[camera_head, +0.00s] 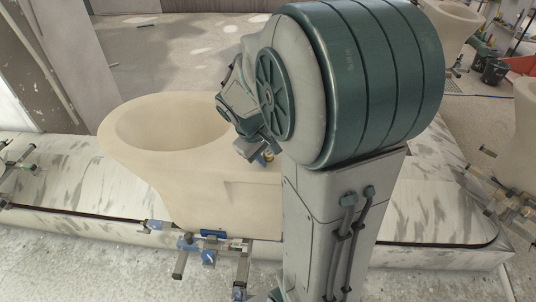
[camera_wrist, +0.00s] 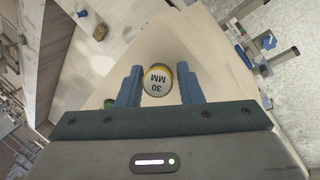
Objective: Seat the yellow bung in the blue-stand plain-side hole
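The yellow bung (camera_wrist: 158,79), with a pale end face marked "30 MM", is between the two blue fingers of my gripper (camera_wrist: 159,84) in the wrist view. A narrow gap shows on each side of it, so the fingers look open around it. In the head view a small yellow spot (camera_head: 268,156) shows just below my gripper (camera_head: 258,152), against the beige ceramic bowl (camera_head: 235,203). What the bung rests on cannot be told. A stand with blue parts (camera_head: 208,256) is at the bowl's lower front. The plain-side hole is not visible.
The bowl sits on a pale, grey-streaked carousel (camera_head: 75,185). More beige ware stands at the right (camera_head: 526,130), with metal clamp stands (camera_head: 505,200) beside it. Another clamp stand is at the far left (camera_head: 18,165). My arm hides the bowl's right side.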

